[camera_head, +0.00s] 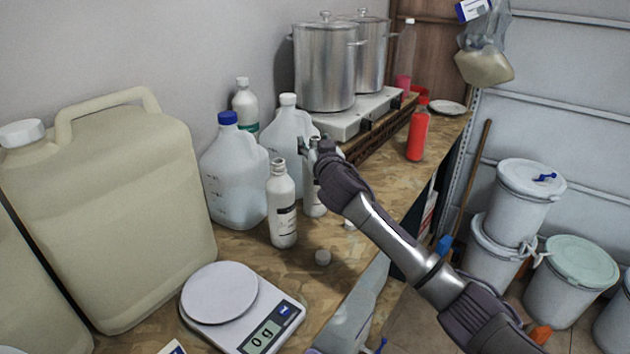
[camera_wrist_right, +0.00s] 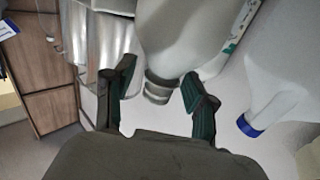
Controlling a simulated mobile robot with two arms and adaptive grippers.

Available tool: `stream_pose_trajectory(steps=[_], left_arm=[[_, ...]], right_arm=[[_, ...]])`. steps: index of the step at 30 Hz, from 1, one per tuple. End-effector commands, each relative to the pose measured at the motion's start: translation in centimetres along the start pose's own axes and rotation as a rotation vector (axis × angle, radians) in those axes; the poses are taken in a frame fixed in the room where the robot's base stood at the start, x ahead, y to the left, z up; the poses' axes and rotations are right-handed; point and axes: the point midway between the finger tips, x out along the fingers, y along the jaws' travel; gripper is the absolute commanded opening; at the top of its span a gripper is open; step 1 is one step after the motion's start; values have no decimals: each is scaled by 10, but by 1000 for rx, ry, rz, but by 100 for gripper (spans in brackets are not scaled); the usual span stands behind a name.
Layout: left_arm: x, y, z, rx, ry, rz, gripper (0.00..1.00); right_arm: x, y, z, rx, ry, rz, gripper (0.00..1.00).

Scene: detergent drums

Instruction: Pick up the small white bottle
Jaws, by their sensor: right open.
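A small white bottle with a dark-trimmed label (camera_head: 283,212) stands upright on the wooden counter, its cap pale. A second slim white bottle (camera_head: 314,200) stands just behind it to the right, its upper part hidden by my right gripper. My right gripper (camera_head: 308,146) is open at the top of that second bottle. In the right wrist view its two dark green fingers (camera_wrist_right: 160,98) stand apart on either side of a pale cap or neck (camera_wrist_right: 158,86). I cannot tell whether they touch it. My left gripper is not in view.
A blue-capped jug (camera_head: 234,170) and a white-capped jug (camera_head: 290,125) stand close to the left and behind. A large beige canister (camera_head: 110,200) and a scale (camera_head: 245,310) fill the near left. A red bottle (camera_head: 418,135) and steel pots (camera_head: 325,65) stand farther back.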

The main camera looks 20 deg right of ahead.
Motion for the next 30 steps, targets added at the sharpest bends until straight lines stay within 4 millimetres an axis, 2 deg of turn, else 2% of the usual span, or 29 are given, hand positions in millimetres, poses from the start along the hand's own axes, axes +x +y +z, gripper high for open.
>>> stream_pose_trajectory(steps=[3, 7, 8, 15, 18, 30], left_arm=[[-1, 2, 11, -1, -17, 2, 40], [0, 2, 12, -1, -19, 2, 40], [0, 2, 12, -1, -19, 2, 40], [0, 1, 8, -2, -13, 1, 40], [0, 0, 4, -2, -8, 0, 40], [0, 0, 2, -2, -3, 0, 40]], right_arm=[[2, 0, 0, 0, 0, 0, 56], [2, 0, 0, 0, 0, 0, 56], [2, 0, 0, 0, 0, 0, 53], [2, 0, 0, 0, 0, 1, 13], [2, 0, 0, 0, 0, 1, 0], [2, 0, -2, 0, 5, 0, 0]])
